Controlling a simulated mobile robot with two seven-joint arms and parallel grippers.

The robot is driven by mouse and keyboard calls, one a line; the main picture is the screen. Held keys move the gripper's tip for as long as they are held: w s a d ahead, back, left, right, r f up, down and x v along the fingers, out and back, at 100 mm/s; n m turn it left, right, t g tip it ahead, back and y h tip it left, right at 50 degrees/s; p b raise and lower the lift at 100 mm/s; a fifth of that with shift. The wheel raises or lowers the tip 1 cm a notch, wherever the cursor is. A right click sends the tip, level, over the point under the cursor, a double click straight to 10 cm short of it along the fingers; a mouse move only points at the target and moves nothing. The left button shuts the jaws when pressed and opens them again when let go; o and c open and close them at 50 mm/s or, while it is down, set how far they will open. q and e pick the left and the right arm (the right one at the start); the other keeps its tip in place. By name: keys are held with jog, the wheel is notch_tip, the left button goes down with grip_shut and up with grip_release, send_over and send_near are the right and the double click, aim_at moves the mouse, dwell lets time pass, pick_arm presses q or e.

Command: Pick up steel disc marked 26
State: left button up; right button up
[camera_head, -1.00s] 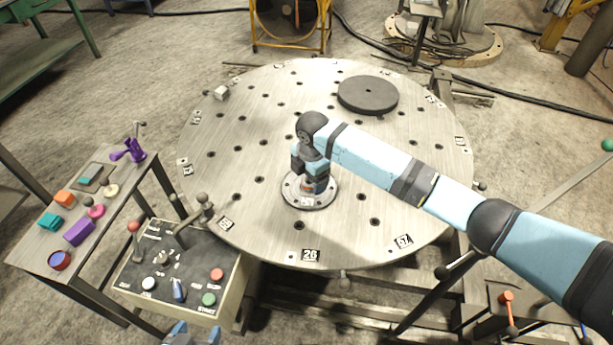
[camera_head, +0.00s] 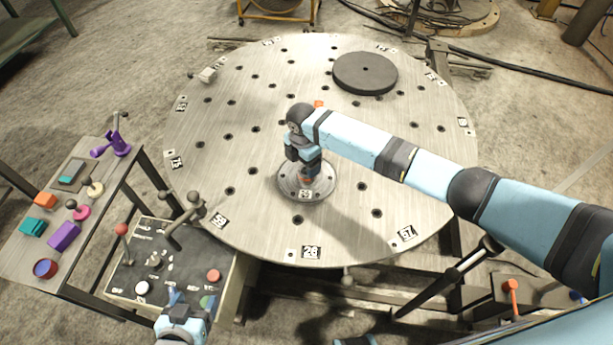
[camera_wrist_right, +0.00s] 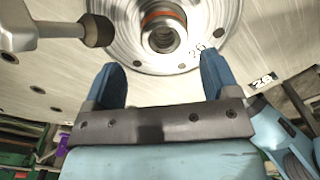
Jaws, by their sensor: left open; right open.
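The steel disc (camera_head: 287,186) lies flat on the large round table, partly hidden by my right arm. It is a round silvery flange with a raised central hub. In the right wrist view the disc (camera_wrist_right: 128,42) bears the mark 26 and a reddish-orange ring around its hub. My right gripper (camera_head: 309,172) is over the disc, pointing down; whether it touches the hub is unclear. Its two blue fingers show apart in the right wrist view (camera_wrist_right: 162,80), with nothing between the tips. My left gripper (camera_head: 178,300) is open and empty, above the control box's front edge.
The round table (camera_head: 240,110) has many holes and number labels, one reading 26 near its front edge. A dark disc (camera_head: 365,73) lies at its back. A control box (camera_head: 130,270) with knobs and levers and a side table (camera_head: 25,255) with coloured parts stand at left.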

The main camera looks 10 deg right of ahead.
aim_at(306, 171)
jog(key=f, duration=0.2)
jog(key=d+f, duration=0.1)
jog(key=f, duration=0.2)
jog(key=shift+f, duration=0.1)
grip_shut()
dwell(0.3)
